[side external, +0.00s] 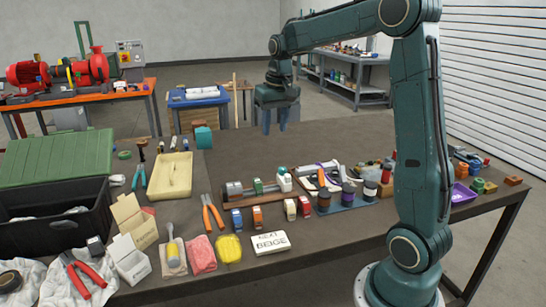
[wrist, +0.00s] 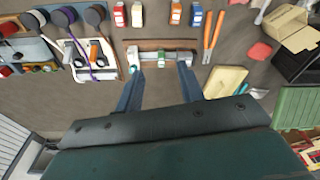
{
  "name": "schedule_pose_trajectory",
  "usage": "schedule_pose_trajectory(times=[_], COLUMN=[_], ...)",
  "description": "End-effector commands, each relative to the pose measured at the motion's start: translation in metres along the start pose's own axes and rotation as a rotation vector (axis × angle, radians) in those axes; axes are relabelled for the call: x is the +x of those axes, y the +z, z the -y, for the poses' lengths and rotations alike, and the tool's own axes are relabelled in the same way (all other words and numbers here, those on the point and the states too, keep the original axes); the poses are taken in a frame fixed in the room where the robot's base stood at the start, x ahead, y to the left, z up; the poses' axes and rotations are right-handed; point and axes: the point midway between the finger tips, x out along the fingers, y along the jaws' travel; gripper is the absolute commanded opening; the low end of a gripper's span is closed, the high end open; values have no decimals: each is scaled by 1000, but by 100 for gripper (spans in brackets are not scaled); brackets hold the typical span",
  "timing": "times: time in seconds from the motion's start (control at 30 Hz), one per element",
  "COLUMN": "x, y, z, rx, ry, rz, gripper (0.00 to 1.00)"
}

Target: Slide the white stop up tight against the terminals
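A short rail assembly lies on the table, with a brown strip (side external: 265,198) along its near side. The white stop (side external: 284,183), with a teal top, is at its right end in the side view and at the left end in the wrist view (wrist: 132,56). A green terminal (side external: 257,186) is mid-rail, also seen in the wrist view (wrist: 169,56); a gap appears between it and the stop. Grey pieces (side external: 233,188) are at the rail's other end. My gripper (side external: 275,127) is raised well beyond the rail, empty, its fingers (wrist: 159,70) spread apart.
Loose blue (side external: 237,218), orange (side external: 257,216) and red (side external: 290,209) blocks stand in front of the rail. Orange pliers (side external: 212,212) and a beige tray (side external: 170,177) are left of it. Dark jars (side external: 348,193) stand right. The table behind the rail is clear.

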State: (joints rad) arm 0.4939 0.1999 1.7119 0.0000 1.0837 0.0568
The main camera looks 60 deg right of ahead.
Motion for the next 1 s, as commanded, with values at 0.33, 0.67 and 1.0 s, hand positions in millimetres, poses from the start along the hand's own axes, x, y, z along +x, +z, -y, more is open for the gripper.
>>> schedule_pose_trajectory(times=[0.33,0.67,1.0], x=[63,101,105], y=[-56,-75,-76], z=[-65,-105,-107], rx=[152,230,234], ry=[20,25,25], rz=[95,142,145], gripper=[38,38,38])
